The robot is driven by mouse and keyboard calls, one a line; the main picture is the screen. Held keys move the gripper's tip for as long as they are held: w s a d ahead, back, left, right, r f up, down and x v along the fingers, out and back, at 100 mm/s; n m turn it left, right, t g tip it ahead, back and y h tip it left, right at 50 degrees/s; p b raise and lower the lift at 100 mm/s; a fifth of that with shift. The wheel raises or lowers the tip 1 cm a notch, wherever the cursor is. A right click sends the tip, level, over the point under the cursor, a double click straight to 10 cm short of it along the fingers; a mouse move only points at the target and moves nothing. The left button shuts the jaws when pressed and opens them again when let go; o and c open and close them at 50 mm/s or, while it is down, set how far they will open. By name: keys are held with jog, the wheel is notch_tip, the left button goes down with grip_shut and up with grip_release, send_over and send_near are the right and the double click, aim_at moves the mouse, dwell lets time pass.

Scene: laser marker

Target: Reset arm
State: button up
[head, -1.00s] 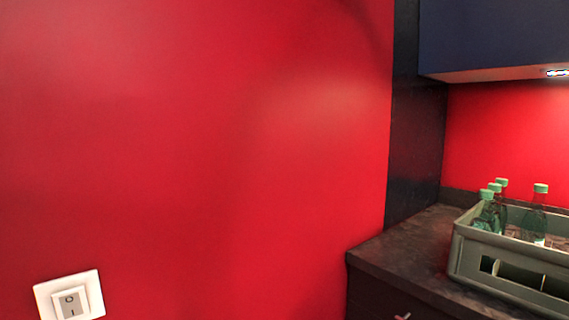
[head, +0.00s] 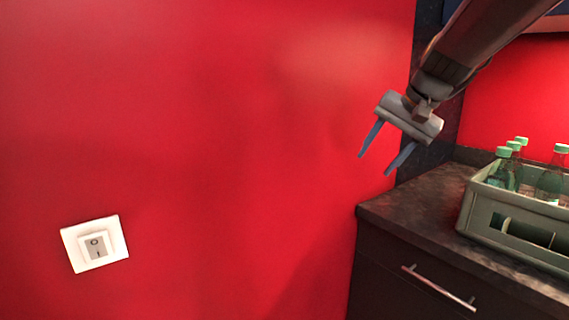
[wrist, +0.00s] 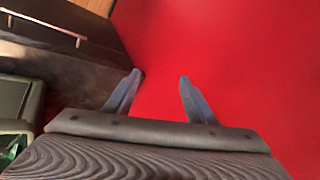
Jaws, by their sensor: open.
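My gripper (head: 380,160) is at the upper right of the head view, at the end of my arm, which reaches in from the top right. Its two blue-grey fingers are apart, with nothing between them. They point down and to the left, in front of the red wall and above the near corner of the dark counter. In the wrist view the open fingers (wrist: 158,88) show against the red wall, beside the counter edge.
A grey-green crate (head: 485,212) with several green-capped bottles (head: 499,170) stands on the dark counter (head: 415,205) at the right. A drawer handle (head: 440,288) sticks out from the counter front.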

jog(key=s+a+f+n+g+h, duration=0.1)
jog(key=s+a+f+n+g, duration=0.1)
jog(key=s+f, duration=0.9)
notch_tip(320, 180, down, 4)
jog(key=shift+s+a+r+n+g, duration=0.1)
jog(key=shift+s+a+n+g, duration=0.1)
jog(key=shift+a+n+g, duration=0.3)
jog(key=s+f+n, duration=0.1)
jog(key=s+f, duration=0.2)
jog(key=s, duration=0.1)
jog(key=s+f+n+g+h, duration=0.1)
jog(key=s+f, duration=0.3)
jog(key=s, duration=0.1)
jog(key=s+f+n+g+h, duration=0.1)
jog(key=s+f, duration=0.2)
jog(key=s, duration=0.1)
jog(key=shift+s+f, duration=0.15)
jog(key=shift+s, duration=0.25)
jog(key=shift+c, duration=0.4)
